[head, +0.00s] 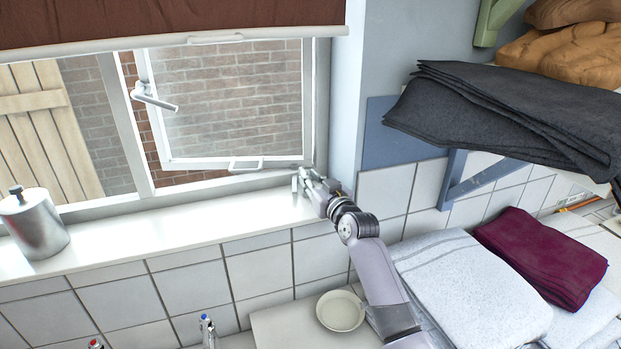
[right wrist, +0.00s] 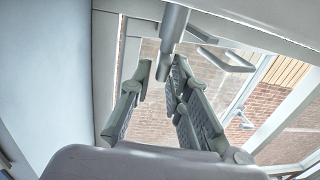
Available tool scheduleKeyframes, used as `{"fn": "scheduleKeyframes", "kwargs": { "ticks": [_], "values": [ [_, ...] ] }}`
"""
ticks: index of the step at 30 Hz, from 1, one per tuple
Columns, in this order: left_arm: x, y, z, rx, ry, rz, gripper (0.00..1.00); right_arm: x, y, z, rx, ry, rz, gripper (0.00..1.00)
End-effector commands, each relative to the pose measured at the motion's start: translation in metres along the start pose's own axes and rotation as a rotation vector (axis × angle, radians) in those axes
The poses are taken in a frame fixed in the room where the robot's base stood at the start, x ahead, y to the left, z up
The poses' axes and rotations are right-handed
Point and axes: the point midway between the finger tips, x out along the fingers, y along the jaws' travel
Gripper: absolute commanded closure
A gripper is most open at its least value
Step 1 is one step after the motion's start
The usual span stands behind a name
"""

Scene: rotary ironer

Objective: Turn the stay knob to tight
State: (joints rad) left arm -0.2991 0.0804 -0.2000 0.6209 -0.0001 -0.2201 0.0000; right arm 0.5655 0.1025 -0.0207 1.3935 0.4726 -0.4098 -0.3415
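The casement window (head: 235,100) stands in a white frame above the sill. My right gripper (head: 305,180) is at the lower right corner of the window opening, just above the sill. In the right wrist view its two fingers (right wrist: 158,85) are apart. A grey cylindrical piece (right wrist: 174,28), which may be the stay knob, reaches down toward the fingertips, closer to the right finger, with a gap to the left finger. I cannot tell whether it touches. No tight or loose mark is readable. My left gripper is not in view.
A lever handle (head: 155,97) and a pull handle (head: 245,165) are on the window. A metal canister (head: 34,222) stands on the white sill (head: 190,232). A dark folded cloth (head: 500,110) lies on the shelf. A bowl (head: 340,311) and folded towels (head: 470,290) lie below.

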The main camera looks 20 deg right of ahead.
Motion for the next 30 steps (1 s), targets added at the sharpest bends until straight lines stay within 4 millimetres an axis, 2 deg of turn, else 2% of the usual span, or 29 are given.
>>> {"fn": "scheduleKeyframes", "kwargs": {
  "ticks": [5,17,23,30],
  "values": [
    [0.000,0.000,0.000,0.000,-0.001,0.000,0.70,0.000,0.000,0.000,0.001,-0.001,-0.001,0.70],
    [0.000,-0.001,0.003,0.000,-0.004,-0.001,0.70,-0.006,0.000,0.001,0.002,-0.002,-0.002,0.70],
    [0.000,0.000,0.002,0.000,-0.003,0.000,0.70,-0.033,0.000,0.001,0.002,-0.001,-0.001,0.70],
    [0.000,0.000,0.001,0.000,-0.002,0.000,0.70,-0.079,0.000,0.002,0.001,-0.002,-0.001,0.70]
  ]
}}
